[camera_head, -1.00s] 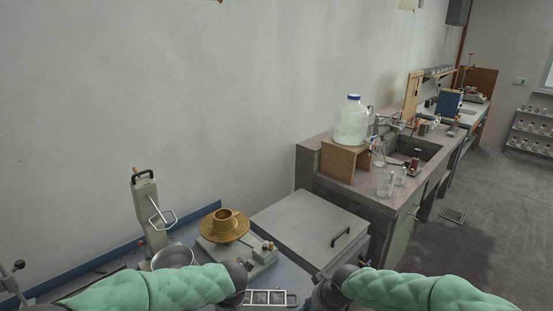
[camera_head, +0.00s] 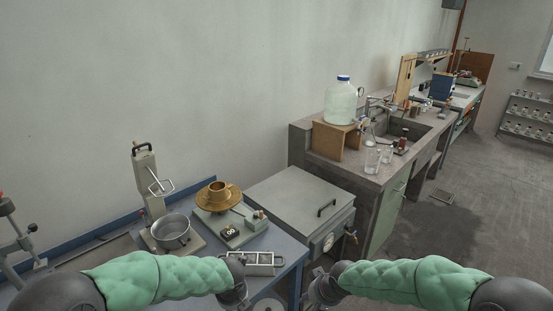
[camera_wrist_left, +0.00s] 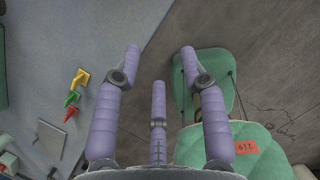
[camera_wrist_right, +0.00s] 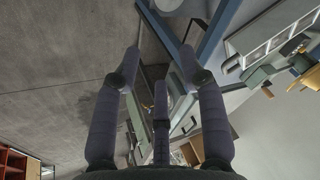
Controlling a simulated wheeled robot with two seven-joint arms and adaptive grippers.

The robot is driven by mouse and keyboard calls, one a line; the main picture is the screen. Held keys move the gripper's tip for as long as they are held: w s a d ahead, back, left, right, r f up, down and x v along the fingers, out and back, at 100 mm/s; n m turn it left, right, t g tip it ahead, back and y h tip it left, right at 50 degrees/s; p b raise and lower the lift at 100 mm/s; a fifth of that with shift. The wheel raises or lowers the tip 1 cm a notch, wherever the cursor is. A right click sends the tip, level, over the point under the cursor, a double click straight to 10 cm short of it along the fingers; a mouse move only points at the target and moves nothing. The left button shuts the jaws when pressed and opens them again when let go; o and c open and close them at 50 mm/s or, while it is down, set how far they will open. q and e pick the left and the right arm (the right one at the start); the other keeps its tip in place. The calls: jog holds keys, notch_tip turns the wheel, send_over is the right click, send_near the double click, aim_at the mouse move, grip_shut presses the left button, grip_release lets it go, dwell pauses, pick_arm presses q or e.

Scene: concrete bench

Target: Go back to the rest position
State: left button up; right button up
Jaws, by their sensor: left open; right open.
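My left gripper (camera_wrist_left: 160,51) is open in the left wrist view, with nothing between its purple fingers. Behind them are the floor and a green chair (camera_wrist_left: 248,145) with an orange label. My right gripper (camera_wrist_right: 160,52) is open and empty in the right wrist view, with the floor and a blue bench frame (camera_wrist_right: 213,34) behind it. In the head view both green-sleeved arms reach inward along the bottom edge, their dark wrists apart near the middle. The fingers are not clearly visible there.
A concrete bench (camera_head: 365,178) with a jug (camera_head: 341,102) stands beyond. Floor is free at right.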

pick_arm(q)
jog(key=s+d+f+n+g+h, duration=0.1)
jog(key=s+f+n+h, duration=0.1)
jog(key=s+f+n, duration=0.8)
jog(key=s+d+f+n+g+h, duration=0.1)
jog(key=s+f+n, duration=1)
jog(key=n, duration=1.4)
notch_tip(320, 180, down, 4)
jog(key=shift+d+r+g+h, duration=0.25)
jog(key=shift+g+h, duration=0.15)
jog(key=shift+h, duration=0.5)
pick_arm(e)
jog(key=s+f+m+g+y, duration=0.1)
jog(key=s+f+m+g, duration=0.1)
jog(key=s+f, duration=2)
notch_tip(320, 180, down, 2)
jog(key=shift+a+f+g, duration=0.15)
jog(key=shift+a+g, duration=0.25)
jog(key=shift+g, duration=0.3)
